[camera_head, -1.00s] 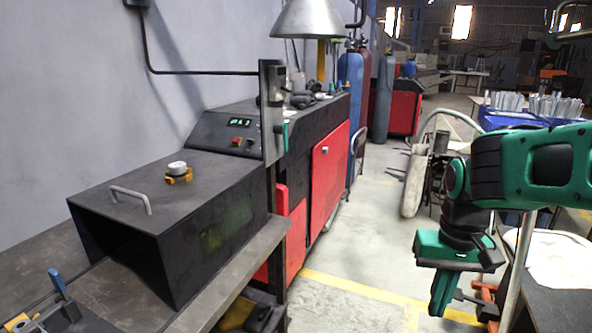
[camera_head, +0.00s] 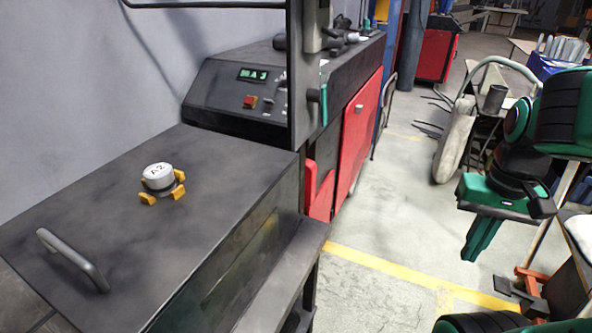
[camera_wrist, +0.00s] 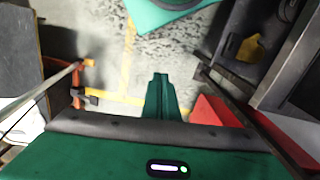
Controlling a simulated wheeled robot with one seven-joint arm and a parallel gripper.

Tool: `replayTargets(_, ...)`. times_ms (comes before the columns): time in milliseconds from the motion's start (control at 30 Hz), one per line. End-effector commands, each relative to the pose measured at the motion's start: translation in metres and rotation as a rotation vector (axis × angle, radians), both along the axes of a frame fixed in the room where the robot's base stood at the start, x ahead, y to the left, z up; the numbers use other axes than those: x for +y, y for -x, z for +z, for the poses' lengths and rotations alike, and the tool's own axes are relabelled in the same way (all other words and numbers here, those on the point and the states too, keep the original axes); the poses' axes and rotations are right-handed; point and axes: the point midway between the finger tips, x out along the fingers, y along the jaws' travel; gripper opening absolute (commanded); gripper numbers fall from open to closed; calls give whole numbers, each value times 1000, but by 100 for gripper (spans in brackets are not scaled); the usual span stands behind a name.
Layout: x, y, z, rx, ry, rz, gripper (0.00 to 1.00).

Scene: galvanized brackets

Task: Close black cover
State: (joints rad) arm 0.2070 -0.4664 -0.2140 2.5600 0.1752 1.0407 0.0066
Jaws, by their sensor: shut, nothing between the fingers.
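The black cover (camera_head: 215,185) is a boxy dark hood with a grey bar handle (camera_head: 73,260) on its top near the left end. It is at the left in the head view; its near left end is cut off by the frame edge. My gripper (camera_head: 472,256) hangs at the right, well apart from the cover, above the floor, pointing down. Its green fingers are together with nothing between them; they also show in the wrist view (camera_wrist: 161,80). The cover cannot be made out for certain in the wrist view.
A round white-topped knob marked A2 (camera_head: 158,178) sits in yellow brackets on the cover. Behind stands a control panel (camera_head: 240,90) with a display, beside an upright post (camera_head: 305,80) and red cabinets (camera_head: 358,130). Open concrete floor (camera_head: 390,220) lies between the cover and my gripper.

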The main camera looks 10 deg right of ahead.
Motion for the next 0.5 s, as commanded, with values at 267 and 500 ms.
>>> replayTargets(267,0,-1,0,-1,-1,2,0)
replayTargets(500,12,-43,22,-44,-34,149,0)
